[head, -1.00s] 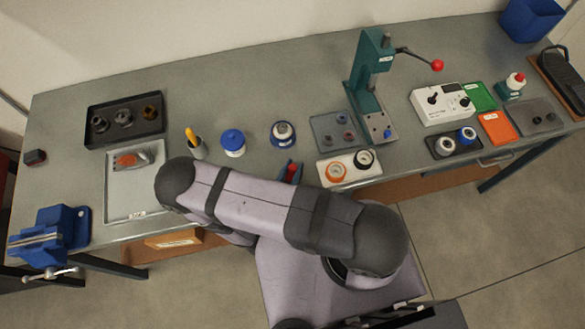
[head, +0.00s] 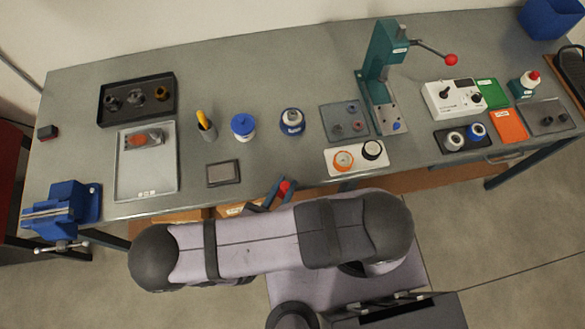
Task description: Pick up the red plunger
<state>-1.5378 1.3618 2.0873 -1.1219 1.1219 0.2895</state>
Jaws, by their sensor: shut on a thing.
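The red plunger (head: 285,186) shows as a small red piece at the front edge of the bench, in the head view. My gripper (head: 279,190) has blue fingers and is shut on the red plunger. The fingers sit on either side of it, and the arm link in front hides the lower part of the gripper. How much of the plunger lies between the fingers is too small to tell.
The grey bench (head: 255,95) is open behind. A dark square pad (head: 223,173) lies left of the gripper, and a white tray (head: 370,170) with orange and black rings lies right. A green press (head: 385,75) stands behind, and a blue vise (head: 65,205) is at left.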

